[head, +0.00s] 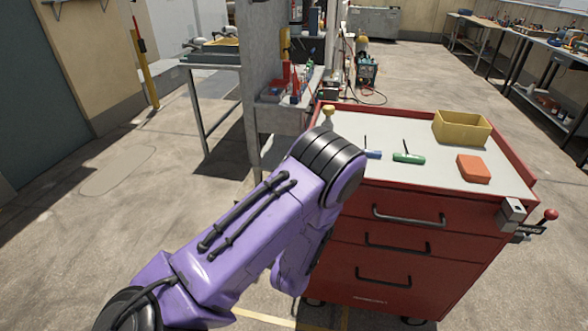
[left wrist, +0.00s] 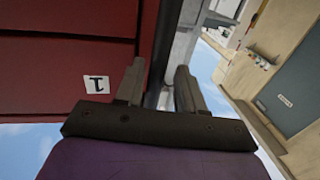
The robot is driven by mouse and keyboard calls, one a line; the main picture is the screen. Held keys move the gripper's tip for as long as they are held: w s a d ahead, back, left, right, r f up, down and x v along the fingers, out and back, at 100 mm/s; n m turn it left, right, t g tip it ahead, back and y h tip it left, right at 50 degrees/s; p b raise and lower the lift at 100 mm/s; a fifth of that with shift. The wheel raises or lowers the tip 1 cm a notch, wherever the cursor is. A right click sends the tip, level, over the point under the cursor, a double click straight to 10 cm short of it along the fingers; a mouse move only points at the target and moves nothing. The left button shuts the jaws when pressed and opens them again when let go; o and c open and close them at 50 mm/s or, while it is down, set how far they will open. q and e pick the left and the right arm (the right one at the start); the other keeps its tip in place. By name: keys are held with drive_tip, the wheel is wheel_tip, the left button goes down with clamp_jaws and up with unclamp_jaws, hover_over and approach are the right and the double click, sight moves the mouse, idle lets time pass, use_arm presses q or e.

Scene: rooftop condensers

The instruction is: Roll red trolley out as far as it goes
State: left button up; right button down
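The red trolley (head: 392,205) stands at the right in the head view, drawers facing me, with a pale top and dark casters. My purple left arm crosses in front of its left side; the left gripper itself is hidden there. In the left wrist view the left gripper (left wrist: 160,85) is open, its two grey fingers apart. The trolley's red side (left wrist: 60,75), with a white label marked 1 (left wrist: 97,84), lies to the left of the fingers. The trolley's edge shows behind the gap; contact cannot be told. My right gripper is out of view.
A lever with a red knob (head: 550,214) sticks out at the trolley's right. A yellow bin (head: 461,127), an orange block (head: 473,168) and a green-handled tool (head: 408,158) lie on top. A grey bench (head: 215,62) stands behind left. Floor at left is clear.

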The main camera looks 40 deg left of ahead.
use_arm(q)
drive_tip(key=v, duration=1)
drive_tip(key=shift+s+b, duration=0.25)
drive_tip(key=shift+b, duration=0.2)
drive_tip(key=shift+d, duration=0.1)
drive_tip(key=s+d+f+m+g+h+p, duration=0.1)
drive_tip(key=s+d+f+g+h, duration=0.2)
drive_tip(key=f, duration=0.4)
drive_tip(key=s+d+f+m+g+h+p, duration=0.1)
drive_tip(key=s+d+f+g+h, duration=0.1)
drive_tip(key=s+f+g+h, duration=0.4)
drive_tip(key=s+f+p, duration=0.2)
drive_tip(key=s+f, duration=0.1)
drive_tip(key=s, duration=0.5)
drive_tip(key=shift+a+f+g, duration=0.2)
drive_tip(key=shift+f+g, duration=0.05)
drive_tip(key=shift+g, duration=0.15)
